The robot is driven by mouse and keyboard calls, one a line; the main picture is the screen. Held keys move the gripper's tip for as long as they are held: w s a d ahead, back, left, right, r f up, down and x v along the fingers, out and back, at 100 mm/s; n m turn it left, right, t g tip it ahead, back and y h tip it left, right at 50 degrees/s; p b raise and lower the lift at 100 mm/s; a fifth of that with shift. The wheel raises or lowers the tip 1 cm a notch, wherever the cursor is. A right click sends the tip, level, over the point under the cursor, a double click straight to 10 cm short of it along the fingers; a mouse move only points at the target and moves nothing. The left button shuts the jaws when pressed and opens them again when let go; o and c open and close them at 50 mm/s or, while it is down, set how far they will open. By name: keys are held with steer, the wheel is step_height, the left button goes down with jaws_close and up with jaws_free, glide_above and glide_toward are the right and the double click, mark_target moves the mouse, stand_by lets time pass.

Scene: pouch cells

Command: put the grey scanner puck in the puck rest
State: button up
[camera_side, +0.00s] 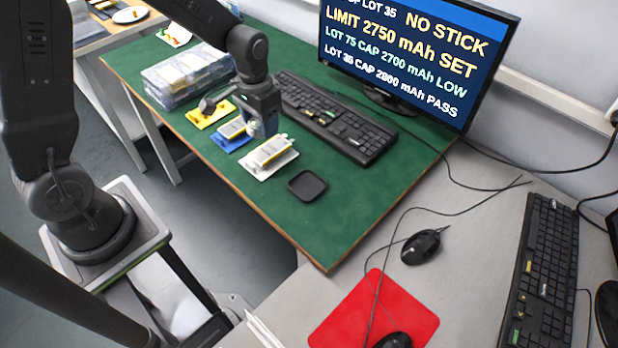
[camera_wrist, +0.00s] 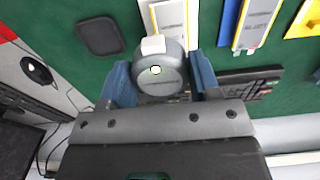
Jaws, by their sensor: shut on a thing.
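The grey scanner puck (camera_wrist: 160,78) is round, with a white block at its edge and a small bright spot on its face. My gripper (camera_wrist: 163,76) is shut on it, with one blue finger on each side. In the side view my gripper (camera_side: 262,122) hangs above the green mat by the cell trays, and the puck is mostly hidden there. The puck rest, seemingly the black rounded square tray (camera_side: 307,186), lies empty on the mat, right of and nearer than the gripper. It also shows at upper left in the wrist view (camera_wrist: 98,36).
A keyboard (camera_side: 345,125) and monitor (camera_side: 410,60) stand at the back. The mat around the black tray is clear.

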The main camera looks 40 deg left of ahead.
glide_above(307, 186)
step_height(307, 186, down, 7)
steer(key=shift+r, duration=0.1)
steer(key=shift+f, duration=2.05)
steer(key=shift+f, duration=0.15)
steer(key=o, duration=1)
steer(key=shift+c, duration=0.2)
steer(key=s+a+r+t, duration=0.1)
steer(key=s+a+r, duration=0.15)
steer(key=r, duration=0.55)
steer(key=s+a+r+t, duration=0.1)
steer(key=s+r, duration=0.2)
steer(key=r, duration=0.6)
steer(key=s+a+r+t, duration=0.1)
steer(key=s+r, duration=0.1)
steer(key=r, duration=0.6)
steer(key=s+a+r+t, duration=0.1)
steer(key=s+r, duration=0.1)
steer(key=s, duration=0.3)
steer(key=s+a+r+t, duration=0.1)
steer(key=s+a+r, duration=0.1)
steer(key=s, duration=0.4)
steer(key=shift+a+r+t, duration=0.15)
steer(key=shift+a+t, duration=0.15)
